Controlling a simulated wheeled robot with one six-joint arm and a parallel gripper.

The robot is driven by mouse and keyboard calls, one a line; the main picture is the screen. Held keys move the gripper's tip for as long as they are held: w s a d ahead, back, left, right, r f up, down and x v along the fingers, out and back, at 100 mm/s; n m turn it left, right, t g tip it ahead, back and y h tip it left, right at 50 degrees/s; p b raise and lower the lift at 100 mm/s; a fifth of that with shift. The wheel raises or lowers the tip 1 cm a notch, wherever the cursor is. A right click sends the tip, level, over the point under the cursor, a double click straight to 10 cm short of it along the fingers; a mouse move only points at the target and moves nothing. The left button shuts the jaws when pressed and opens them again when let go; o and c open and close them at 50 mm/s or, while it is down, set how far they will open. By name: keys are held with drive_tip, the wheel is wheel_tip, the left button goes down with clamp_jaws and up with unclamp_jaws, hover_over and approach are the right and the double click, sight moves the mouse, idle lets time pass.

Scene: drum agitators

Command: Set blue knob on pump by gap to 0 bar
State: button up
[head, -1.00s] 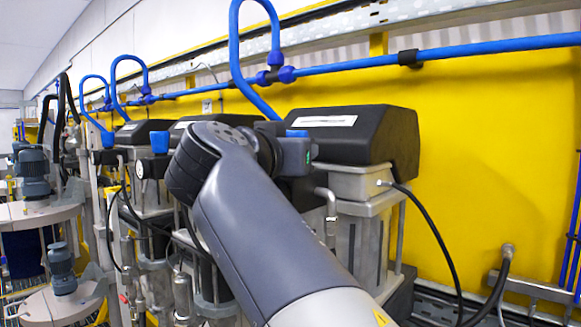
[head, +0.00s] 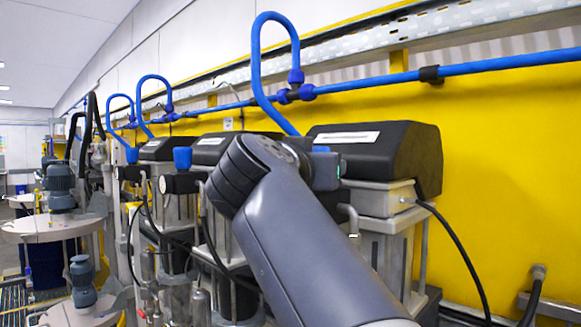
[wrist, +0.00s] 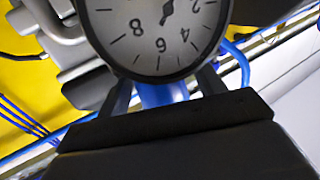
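In the wrist view a round white gauge (wrist: 150,58) with black numerals fills the top, cut off by the frame edge. Its short black needle is partly visible, but its reading cannot be told. A blue knob (wrist: 162,95) is below the gauge, between the two fingers of my gripper (wrist: 164,92). The fingers stand apart, with slim gaps seeming to show beside the knob. In the head view my arm reaches the nearest pump (head: 372,150), which has a black cover. A bit of its blue knob (head: 320,149) shows above my wrist; my fingers are hidden there.
More pumps stand in a row to the left, with blue knobs (head: 182,158) and black gauges. A blue pipe (head: 500,64) runs along the yellow wall (head: 500,170). A black cable (head: 462,250) hangs right of the nearest pump. Drum agitators (head: 60,188) stand at far left.

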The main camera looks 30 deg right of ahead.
drive_tip(key=shift+a, duration=0.1)
drive_tip(key=shift+s+a+b, duration=0.3)
drive_tip(key=shift+s+a, duration=0.1)
drive_tip(key=shift+a, duration=0.05)
drive_tip(key=b+v, duration=0.2)
drive_tip(key=v, duration=0.7)
drive_tip(key=shift+s+b, duration=0.25)
drive_tip(key=shift+b, duration=0.05)
drive_tip(key=shift+a, duration=0.1)
drive_tip(key=shift+w, duration=0.1)
drive_tip(key=shift+p+x, duration=1.6)
drive_tip(key=shift+x, duration=3.75)
